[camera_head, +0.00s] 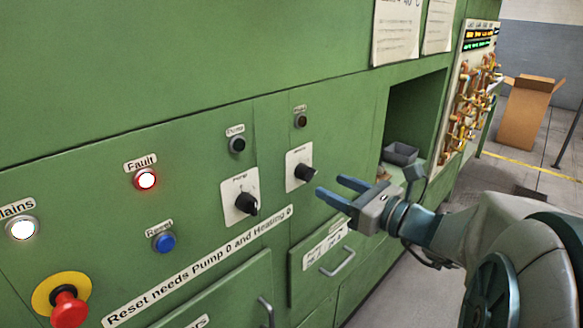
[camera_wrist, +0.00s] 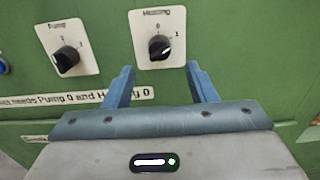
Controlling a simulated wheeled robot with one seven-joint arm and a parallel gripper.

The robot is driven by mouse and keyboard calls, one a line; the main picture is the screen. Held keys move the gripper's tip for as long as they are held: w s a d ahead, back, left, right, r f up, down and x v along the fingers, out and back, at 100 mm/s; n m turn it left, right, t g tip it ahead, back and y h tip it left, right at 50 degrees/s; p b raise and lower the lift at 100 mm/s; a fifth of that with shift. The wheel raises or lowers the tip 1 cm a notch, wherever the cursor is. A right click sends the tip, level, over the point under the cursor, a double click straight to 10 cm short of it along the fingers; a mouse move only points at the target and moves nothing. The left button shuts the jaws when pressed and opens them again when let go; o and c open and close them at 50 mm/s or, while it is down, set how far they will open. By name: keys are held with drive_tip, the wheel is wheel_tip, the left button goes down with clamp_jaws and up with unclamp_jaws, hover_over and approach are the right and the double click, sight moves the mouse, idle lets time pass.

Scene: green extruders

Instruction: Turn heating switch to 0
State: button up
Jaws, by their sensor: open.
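The heating switch (camera_head: 304,173) is a black rotary knob on a white plate on the green panel, to the right of the pump switch (camera_head: 246,204). In the wrist view the heating knob (camera_wrist: 159,47) sits ahead of my gripper, under a "Heating" label with 0 and 1 marks. Its pale pointer line looks turned toward the 1 side. The pump knob (camera_wrist: 66,58) is to its left. My gripper (camera_head: 333,190) is open and empty, its two blue fingers pointing at the panel, apart from the knob. In the wrist view the fingers (camera_wrist: 161,83) straddle the space just below the knob.
A red emergency button (camera_head: 69,308), a blue reset button (camera_head: 164,242) and a lit red fault lamp (camera_head: 145,180) are on the panel at left. A drawer handle (camera_head: 338,263) sticks out below the switches. A recess with a grey bin (camera_head: 400,153) lies to the right.

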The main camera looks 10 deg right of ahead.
sight(313, 177)
drive_tip(key=x, duration=0.6)
drive_tip(key=shift+w+a, duration=0.2)
drive_tip(key=c, duration=1)
